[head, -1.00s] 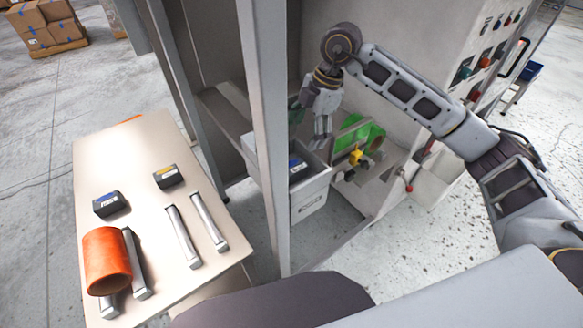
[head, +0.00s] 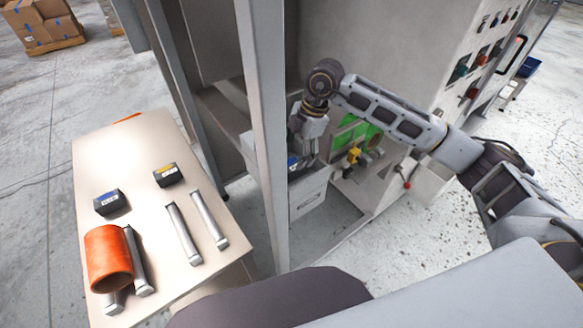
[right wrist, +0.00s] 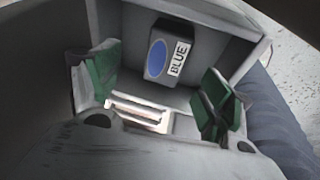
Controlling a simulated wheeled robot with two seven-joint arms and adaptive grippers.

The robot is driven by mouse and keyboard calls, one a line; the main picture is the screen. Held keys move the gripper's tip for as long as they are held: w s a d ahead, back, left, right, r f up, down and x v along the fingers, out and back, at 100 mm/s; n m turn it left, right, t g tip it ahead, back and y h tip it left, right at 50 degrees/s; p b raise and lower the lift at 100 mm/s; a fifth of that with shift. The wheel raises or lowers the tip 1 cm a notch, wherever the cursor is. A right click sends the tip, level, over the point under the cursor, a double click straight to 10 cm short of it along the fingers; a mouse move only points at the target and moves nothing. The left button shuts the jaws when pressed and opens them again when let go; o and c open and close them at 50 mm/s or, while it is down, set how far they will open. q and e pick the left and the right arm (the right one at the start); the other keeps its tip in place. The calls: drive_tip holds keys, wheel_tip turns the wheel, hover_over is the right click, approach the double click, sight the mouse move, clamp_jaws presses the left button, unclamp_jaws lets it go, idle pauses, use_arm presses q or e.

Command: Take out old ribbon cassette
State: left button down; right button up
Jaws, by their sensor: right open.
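A dark cassette with a blue oval and a white "BLUE" label lies in a grey open-topped bin (head: 307,193) inside the machine frame. In the right wrist view the cassette (right wrist: 170,55) is against the bin's far part (right wrist: 250,18). My right gripper (head: 302,160) reaches down into the bin's opening; in the wrist view its green-padded fingers (right wrist: 158,88) are spread apart with nothing between them, the cassette beyond them. Two more dark cassettes, one blue-labelled (head: 110,202) and one yellow-labelled (head: 168,175), lie on the table. My left gripper is out of view.
A light table (head: 150,225) at left also holds an orange cylinder (head: 108,258) and several metal bars (head: 182,235). A grey upright post (head: 265,130) stands between table and bin. Green and yellow machine parts (head: 354,155) sit right of the bin.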

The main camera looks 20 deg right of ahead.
sight(293, 164)
drive_tip(key=shift+a+f, duration=0.15)
drive_tip(key=shift+f, duration=0.35)
drive_tip(key=shift+f, duration=0.1)
drive_tip(key=shift+s+f+p, duration=0.15)
drive_tip(key=shift+f+p, duration=0.2)
drive_tip(key=shift+f, duration=0.25)
drive_tip(key=x, duration=0.2)
drive_tip(key=shift+s+f+p, duration=0.1)
drive_tip(key=shift+f+p, duration=0.3)
drive_tip(key=shift+a+f, duration=0.2)
drive_tip(key=shift+f, duration=0.3)
drive_tip(key=shift+c, duration=0.5)
drive_tip(key=c, duration=1.2)
